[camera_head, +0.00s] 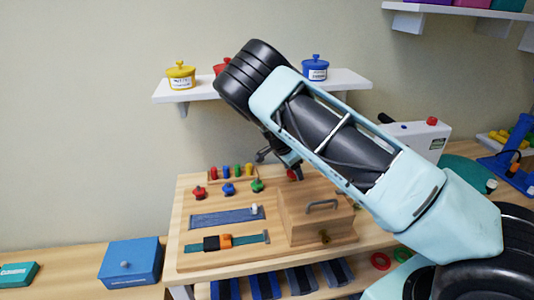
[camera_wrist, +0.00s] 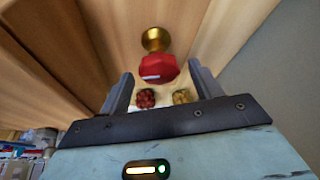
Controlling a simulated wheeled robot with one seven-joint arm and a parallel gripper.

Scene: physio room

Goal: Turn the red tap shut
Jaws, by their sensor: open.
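In the wrist view, the red tap handle (camera_wrist: 157,69) carries a short white mark and sits in front of a round brass part (camera_wrist: 156,40) against wood. My gripper (camera_wrist: 160,72) is open, one dark finger on each side of the handle in the picture; I cannot tell whether either touches it. In the head view, a small red part (camera_head: 292,174) shows just under my gripper (camera_head: 294,166), beside the wooden box. My arm and wrist hide most of that spot, so the fingers are hard to make out there.
The wooden board (camera_head: 185,229) holds red (camera_head: 199,192), blue (camera_head: 229,188) and green (camera_head: 257,185) knobs, several coloured pegs, straps and a wooden box with a grey handle (camera_head: 321,204). A shelf (camera_head: 205,93) with lidded pots is above. A blue box (camera_head: 130,262) stands left.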

